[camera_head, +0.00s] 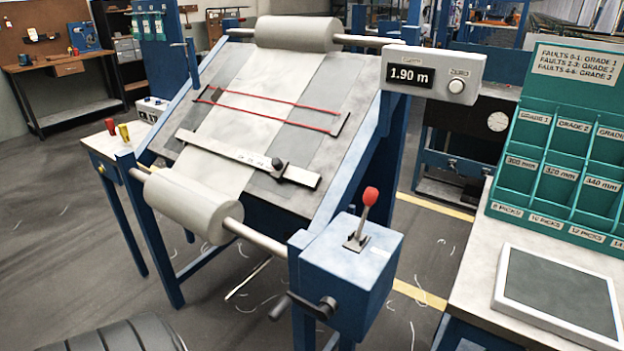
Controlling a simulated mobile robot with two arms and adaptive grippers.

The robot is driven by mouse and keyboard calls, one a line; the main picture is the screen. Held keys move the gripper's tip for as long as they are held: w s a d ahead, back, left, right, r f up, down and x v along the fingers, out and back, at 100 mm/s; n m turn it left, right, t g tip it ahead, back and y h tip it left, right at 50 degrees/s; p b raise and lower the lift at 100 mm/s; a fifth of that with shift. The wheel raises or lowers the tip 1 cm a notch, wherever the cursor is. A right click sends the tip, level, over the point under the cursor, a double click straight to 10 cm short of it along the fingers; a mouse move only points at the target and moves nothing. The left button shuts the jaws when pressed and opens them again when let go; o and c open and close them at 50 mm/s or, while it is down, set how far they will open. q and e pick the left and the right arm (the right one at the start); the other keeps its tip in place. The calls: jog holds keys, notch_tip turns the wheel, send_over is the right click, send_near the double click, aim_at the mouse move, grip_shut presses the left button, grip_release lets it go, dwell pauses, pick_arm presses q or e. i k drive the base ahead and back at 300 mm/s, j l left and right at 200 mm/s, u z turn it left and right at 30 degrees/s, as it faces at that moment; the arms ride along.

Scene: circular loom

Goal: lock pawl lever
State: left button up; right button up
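The lever with a red knob (370,196) stands on top of a blue box (350,275) at the right front corner of the inspection frame. It rises from a small dark plate and leans slightly to the right. A black crank handle (300,306) sticks out of the box's front left side. Neither of my grippers is in view.
The sloped table (335,185) carries a cloth roll (190,205) at its front and another (298,33) at its top. A display reading 1.90 m (435,75) overhangs it. A bench with a teal rack (575,130) and a grey-topped slab (558,292) stands at right. Floor shows between.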

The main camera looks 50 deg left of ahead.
aim_at(370, 194)
jog(key=u, duration=1.1)
